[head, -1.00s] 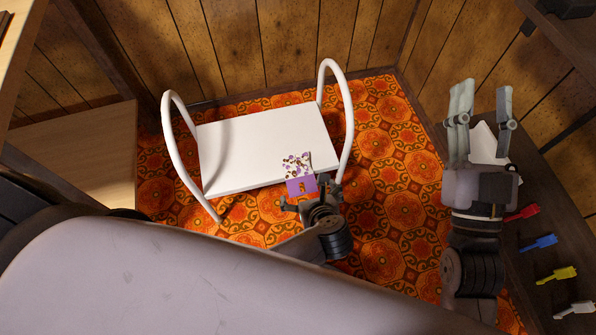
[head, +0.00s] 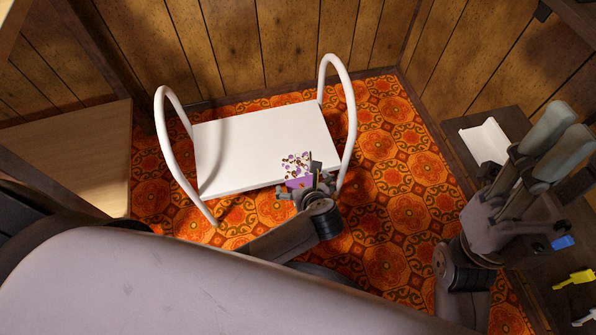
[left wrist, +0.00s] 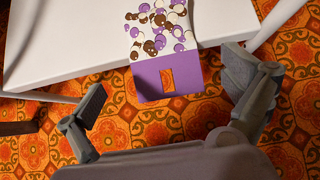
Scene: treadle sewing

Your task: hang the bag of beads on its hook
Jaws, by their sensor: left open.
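The bag of beads (head: 295,164), purple with white, brown and purple dots, lies at the front edge of the white bench top (head: 245,140). In the left wrist view the bag (left wrist: 155,40) has a purple end with a slot, sticking out over the edge toward me. My left gripper (head: 301,179) is open at this end; in its wrist view its fingers (left wrist: 168,85) stand apart on both sides of the purple end. My right gripper (head: 545,155) is at the right, its fingers spread and nothing visible between them. I cannot make out the bag's hook.
White looped rails (head: 340,110) rise at both ends of the bench. A dark table at the right bears a white tray (head: 486,142) and blue (head: 563,242), yellow (head: 575,278) and white (head: 586,316) tools. A wooden board (head: 70,155) is at the left. Patterned floor lies between.

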